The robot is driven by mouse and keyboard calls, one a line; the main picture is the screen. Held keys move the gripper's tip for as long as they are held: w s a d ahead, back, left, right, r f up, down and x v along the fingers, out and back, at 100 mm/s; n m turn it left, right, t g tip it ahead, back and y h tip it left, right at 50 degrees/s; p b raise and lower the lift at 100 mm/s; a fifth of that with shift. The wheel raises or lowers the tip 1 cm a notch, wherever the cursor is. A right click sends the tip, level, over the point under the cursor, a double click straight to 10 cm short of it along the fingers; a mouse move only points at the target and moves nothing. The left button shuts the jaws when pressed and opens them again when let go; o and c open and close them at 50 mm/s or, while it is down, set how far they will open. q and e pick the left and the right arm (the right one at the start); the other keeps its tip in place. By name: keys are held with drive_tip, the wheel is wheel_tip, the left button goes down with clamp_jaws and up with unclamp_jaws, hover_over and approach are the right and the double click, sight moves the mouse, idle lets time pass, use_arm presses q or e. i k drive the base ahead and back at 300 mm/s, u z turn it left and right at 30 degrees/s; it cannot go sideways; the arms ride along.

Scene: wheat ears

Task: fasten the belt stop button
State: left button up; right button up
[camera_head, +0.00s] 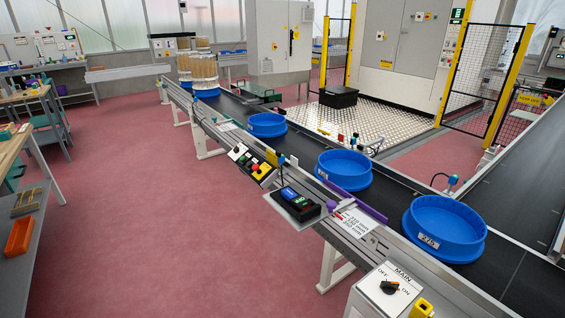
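A small control box (243,165) is mounted on the near side rail of the conveyor, a little left of the middle of the view. It carries several buttons, and a red button (256,166) sits near a yellow part at its right end. I cannot tell which button is the belt stop button, nor whether any is loose. The conveyor belt (389,196) runs from the back left to the front right. Neither of my grippers is in view.
Several blue round trays (435,228) stand on the belt. A MAIN switch box (386,291) stands in front. The red floor (170,240) at left is clear.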

sight(255, 167)
drive_tip(key=u, duration=0.45)
drive_tip(key=i, duration=1.85)
drive_tip(key=z, duration=0.75)
drive_tip(key=i, duration=0.3)
drive_tip(key=z, duration=0.35)
